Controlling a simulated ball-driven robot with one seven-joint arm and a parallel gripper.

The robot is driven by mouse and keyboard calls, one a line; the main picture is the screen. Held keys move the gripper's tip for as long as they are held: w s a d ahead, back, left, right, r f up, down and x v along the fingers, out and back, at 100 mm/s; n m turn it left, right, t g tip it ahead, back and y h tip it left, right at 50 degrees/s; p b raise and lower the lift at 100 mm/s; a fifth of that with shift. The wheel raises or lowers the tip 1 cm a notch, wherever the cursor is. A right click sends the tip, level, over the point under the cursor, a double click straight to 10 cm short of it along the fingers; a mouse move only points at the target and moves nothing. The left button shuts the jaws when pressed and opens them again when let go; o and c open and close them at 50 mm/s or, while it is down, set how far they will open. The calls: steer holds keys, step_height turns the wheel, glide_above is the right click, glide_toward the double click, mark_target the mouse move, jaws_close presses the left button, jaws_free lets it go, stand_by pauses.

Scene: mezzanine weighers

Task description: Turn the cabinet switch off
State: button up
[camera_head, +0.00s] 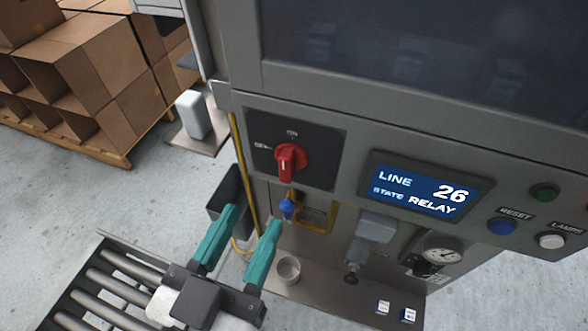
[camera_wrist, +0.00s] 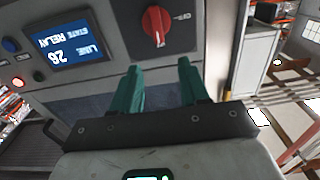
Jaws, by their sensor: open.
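The cabinet switch is a red rotary knob (camera_head: 291,160) on a black plate (camera_head: 320,139) in the cabinet's grey front. Its handle stands roughly upright, in line with the ON label above; the OFF label is at the left. In the wrist view the knob (camera_wrist: 156,25) shows at the top, turned over, with OFF to its right. My gripper (camera_head: 253,216) has two teal fingers, spread apart and empty. In the head view it is below and left of the knob, not touching it. In the wrist view its fingertips (camera_wrist: 158,66) are below the knob.
A display (camera_head: 420,192) reads LINE 26, STATE RELAY. A blue button (camera_head: 502,228), a green button (camera_head: 544,193) and a gauge (camera_head: 441,250) are to the right. A blue-tipped part (camera_head: 287,208) and yellow bracket (camera_head: 318,215) sit under the switch. A roller conveyor (camera_head: 100,285) is at lower left.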

mark_target(283, 161)
steer(key=p+x, duration=0.1)
steer(key=x, duration=0.9)
steer(key=shift+f+p, duration=0.1)
steer(key=shift+p, duration=0.2)
steer(key=shift+c, duration=0.2)
jaws_close()
